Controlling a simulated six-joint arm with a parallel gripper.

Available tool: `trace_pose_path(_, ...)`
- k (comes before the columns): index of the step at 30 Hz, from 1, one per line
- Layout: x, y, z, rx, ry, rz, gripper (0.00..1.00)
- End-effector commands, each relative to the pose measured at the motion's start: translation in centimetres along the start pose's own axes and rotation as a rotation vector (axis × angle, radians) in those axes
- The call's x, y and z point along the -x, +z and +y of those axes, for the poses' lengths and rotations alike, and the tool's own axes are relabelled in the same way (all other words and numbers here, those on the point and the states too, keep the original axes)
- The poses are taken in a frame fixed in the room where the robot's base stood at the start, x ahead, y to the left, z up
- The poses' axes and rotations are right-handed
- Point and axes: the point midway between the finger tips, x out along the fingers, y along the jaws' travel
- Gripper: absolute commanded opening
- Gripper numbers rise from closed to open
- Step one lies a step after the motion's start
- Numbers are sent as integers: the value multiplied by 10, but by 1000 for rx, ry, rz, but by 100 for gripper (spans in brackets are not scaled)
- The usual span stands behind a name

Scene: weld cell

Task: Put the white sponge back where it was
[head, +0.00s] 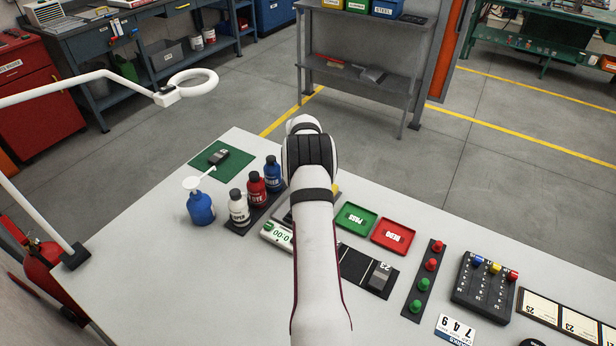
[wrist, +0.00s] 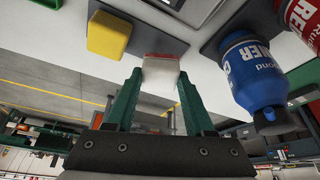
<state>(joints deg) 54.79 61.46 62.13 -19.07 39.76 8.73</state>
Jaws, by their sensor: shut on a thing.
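My gripper (wrist: 161,82) has green fingers and shows in the wrist view. It is shut on the white sponge (wrist: 162,72), a small pale block with a reddish edge. In the wrist view, a yellow sponge (wrist: 108,35) sits on a dark mat (wrist: 142,35) to the left of the white one. Whether the white sponge touches the surface below is hard to tell. In the head view my own arm hides the gripper and the white sponge; only a sliver of yellow (head: 335,188) shows beside the arm.
A blue bottle (wrist: 250,65) stands close to the right of my gripper in the wrist view, with a red bottle (wrist: 303,22) beyond it. A white bottle (head: 239,208) stands in the same row. A green tray (head: 356,219) and red tray (head: 393,236) lie right of my arm.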

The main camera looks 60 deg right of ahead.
Motion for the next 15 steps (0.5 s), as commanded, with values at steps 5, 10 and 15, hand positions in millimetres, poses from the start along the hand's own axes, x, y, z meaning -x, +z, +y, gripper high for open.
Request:
trace_pose_path(5, -22, 10, 0, 0, 0, 0, 9)
trace_pose_path(10, -22, 10, 0, 0, 0, 0, 9)
trace_pose_path(15, -24, 11, 1, 0, 0, 0, 66)
